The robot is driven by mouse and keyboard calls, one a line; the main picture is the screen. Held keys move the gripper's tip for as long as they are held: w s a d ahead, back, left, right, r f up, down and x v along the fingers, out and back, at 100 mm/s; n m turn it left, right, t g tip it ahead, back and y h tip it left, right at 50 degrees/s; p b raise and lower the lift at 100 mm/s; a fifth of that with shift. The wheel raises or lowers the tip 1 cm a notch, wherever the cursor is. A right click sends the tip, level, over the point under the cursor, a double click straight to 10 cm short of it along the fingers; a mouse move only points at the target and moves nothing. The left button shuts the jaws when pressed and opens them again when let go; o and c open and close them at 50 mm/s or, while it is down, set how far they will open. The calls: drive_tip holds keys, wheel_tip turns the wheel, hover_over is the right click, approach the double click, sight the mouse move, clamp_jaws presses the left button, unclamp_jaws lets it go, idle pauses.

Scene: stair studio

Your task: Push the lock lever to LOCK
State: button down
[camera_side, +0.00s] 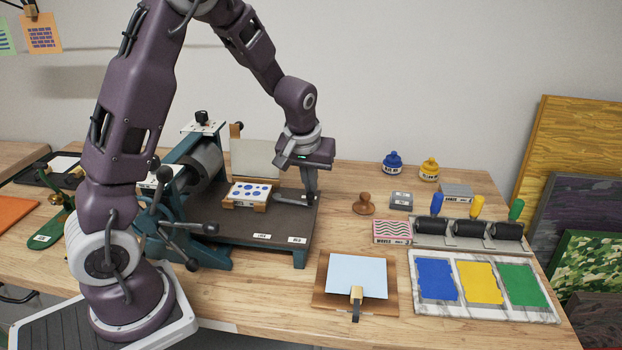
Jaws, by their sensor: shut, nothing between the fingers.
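The teal press has a dark flat bed (225,222). Two small white labels, one (262,236) left of the other (298,240), sit along the bed's front edge; their print is too small to read surely. A dark grey bar (290,199), which looks like the lock lever, lies low on the bed, right of a block with blue dots (250,190). My gripper (310,198) points down at the bed's right side, shut and empty, its tips by the bar's right end. I cannot tell whether they touch it.
The press roller (206,157) and its handles stand left of the block. A wooden board with pale blue paper (357,276) lies in front right. A brown-handled stamp (364,203), ink rollers (468,230) and a paint tray (484,286) are farther right.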

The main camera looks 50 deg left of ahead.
drive_tip(key=shift+s+d, duration=0.9)
drive_tip(key=shift+s, duration=0.1)
drive_tip(key=shift+s+d, duration=0.25)
drive_tip(key=shift+s, duration=0.35)
drive_tip(key=shift+s+d, duration=0.1)
drive_tip(key=shift+s, duration=0.25)
drive_tip(key=shift+s+d+m, duration=0.1)
drive_tip(key=shift+s+m, duration=0.55)
drive_tip(key=shift+m, duration=0.05)
drive_tip(key=shift+s, duration=0.3)
drive_tip(key=shift+s+a, duration=0.2)
drive_tip(key=shift+s, duration=1.4)
drive_tip(key=shift+s+a, duration=0.3)
drive_tip(key=shift+s, duration=0.25)
drive_tip(key=shift+s+a, duration=0.25)
drive_tip(key=shift+s, duration=0.25)
